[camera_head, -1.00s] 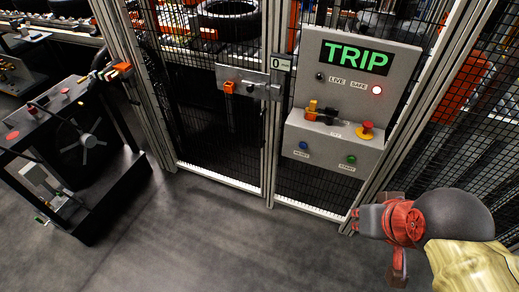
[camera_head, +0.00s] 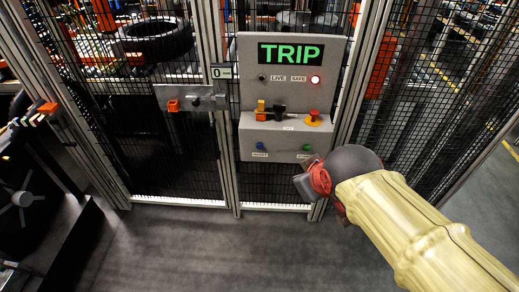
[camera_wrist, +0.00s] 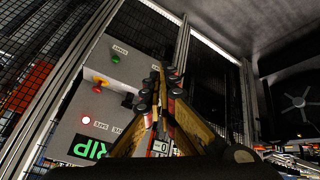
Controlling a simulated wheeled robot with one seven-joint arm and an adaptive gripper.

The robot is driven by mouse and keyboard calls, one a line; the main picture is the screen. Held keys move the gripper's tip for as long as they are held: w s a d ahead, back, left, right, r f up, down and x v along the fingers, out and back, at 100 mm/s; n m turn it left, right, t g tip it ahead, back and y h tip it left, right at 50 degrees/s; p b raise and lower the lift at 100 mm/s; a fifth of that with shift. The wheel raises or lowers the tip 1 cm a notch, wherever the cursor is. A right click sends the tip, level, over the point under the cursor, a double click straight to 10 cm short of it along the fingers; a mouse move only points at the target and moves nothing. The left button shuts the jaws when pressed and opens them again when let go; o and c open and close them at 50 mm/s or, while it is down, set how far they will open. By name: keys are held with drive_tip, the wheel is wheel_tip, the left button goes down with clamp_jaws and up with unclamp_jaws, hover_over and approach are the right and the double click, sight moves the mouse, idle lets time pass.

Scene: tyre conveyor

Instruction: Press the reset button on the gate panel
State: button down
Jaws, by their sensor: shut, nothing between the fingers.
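The grey gate panel (camera_head: 291,80) shows a green TRIP display and a lit red lamp by the SAFE label. On its lower box, the blue button (camera_head: 260,146) is at the left, above a label too small to read surely. A green button (camera_head: 307,148) is at the right. My gripper (camera_head: 303,186) is shut and empty, just below and right of the green button in the head view, apart from the blue one. In the wrist view my gripper (camera_wrist: 162,90) points past the panel (camera_wrist: 85,110); the green button (camera_wrist: 116,59) shows, the blue one is hidden.
A red mushroom button (camera_head: 314,115) on yellow and a yellow-black switch (camera_head: 270,112) sit above the lower buttons. A gate latch (camera_head: 190,98) is left of the panel. Mesh fencing stands around it. A dark cart (camera_head: 35,205) is at left; the floor before the gate is clear.

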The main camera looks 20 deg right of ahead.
drive_tip(key=w+d+f+n+t+b, duration=0.1)
drive_tip(key=w+d+f+n, duration=0.2)
drive_tip(key=w, duration=0.5)
drive_tip(key=w+d+f+n+t+b, duration=0.1)
drive_tip(key=w+f+n+t, duration=0.15)
drive_tip(key=w+n, duration=0.45)
drive_tip(key=n+t+y+b, duration=0.3)
drive_tip(key=n+y, duration=0.1)
drive_tip(key=n, duration=1)
approach(260, 146)
drive_tip(key=s+a, duration=0.2)
drive_tip(key=s, duration=0.1)
drive_tip(key=a+f+n+t+y+b, duration=0.1)
drive_tip(key=a+f+n+y, duration=0.3)
drive_tip(key=f+n, duration=0.1)
drive_tip(key=shift+s+n, duration=0.45)
drive_tip(key=shift+n, duration=0.45)
drive_tip(key=w+d, duration=0.2)
drive_tip(key=w, duration=0.6)
drive_tip(key=shift+w+d, duration=0.25)
drive_tip(key=shift+d, duration=0.1)
